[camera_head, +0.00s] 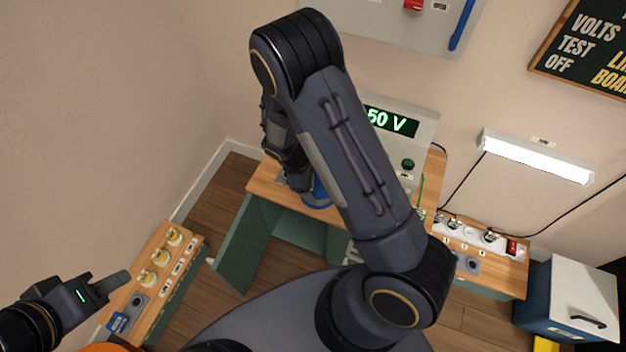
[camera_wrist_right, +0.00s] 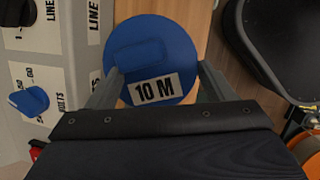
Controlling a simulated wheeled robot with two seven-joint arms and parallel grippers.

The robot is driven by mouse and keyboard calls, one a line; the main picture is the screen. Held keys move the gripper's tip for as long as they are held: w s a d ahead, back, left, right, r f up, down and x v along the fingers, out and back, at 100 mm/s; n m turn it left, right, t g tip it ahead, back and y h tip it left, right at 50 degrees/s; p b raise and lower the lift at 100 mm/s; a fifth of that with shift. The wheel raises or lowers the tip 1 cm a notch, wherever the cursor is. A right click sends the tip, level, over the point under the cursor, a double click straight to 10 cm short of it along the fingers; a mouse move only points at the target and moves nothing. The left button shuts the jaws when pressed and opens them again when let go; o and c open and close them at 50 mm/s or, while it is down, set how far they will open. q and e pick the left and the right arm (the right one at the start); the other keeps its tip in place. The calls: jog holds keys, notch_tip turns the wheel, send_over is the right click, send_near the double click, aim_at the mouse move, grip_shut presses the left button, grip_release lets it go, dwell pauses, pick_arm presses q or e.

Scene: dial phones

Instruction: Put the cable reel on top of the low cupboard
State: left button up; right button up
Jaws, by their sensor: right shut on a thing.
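The cable reel (camera_wrist_right: 178,50) is a blue disc with a "10 M" label, seen in the right wrist view. My right gripper (camera_wrist_right: 159,70) is shut on it, one finger on each side. In the head view a blue part of the reel (camera_head: 318,192) shows at the bench top, mostly behind my right arm. I cannot tell if it touches the wood. My left gripper (camera_head: 118,280) is empty at the lower left, seen side-on.
A meter box (camera_head: 425,130) reading "50 V" stands on the bench. A wood-topped stand (camera_head: 188,245) with yellow-and-white fittings is at the left. A power strip (camera_head: 470,236) lies right of my arm. A white-topped blue cabinet (camera_head: 572,290) is at the right.

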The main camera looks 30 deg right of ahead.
jog(key=shift+c, duration=0.2)
jog(key=o, duration=2.1)
jog(key=p+v, duration=0.2)
jog(key=v, duration=1)
jog(key=shift+s+d+r+m+t+y, duration=0.4)
jog(key=shift+s+r+m+t+y, duration=0.8)
jog(key=shift+s+r+m, duration=1.35)
jog(key=shift+s+d+r+m+t+y, duration=0.35)
jog(key=shift+s+r+m+t+y, duration=0.9)
jog(key=shift+s+r, duration=2.4)
jog(key=shift+s+d+r+m+t+y, duration=0.4)
jog(key=shift+s+r+m+t+y, duration=0.75)
jog(key=shift+s+r+m, duration=1.45)
jog(key=shift+s+r+n, duration=0.35)
jog(key=shift+s+n, duration=0.15)
jog(key=shift+s, duration=0.15)
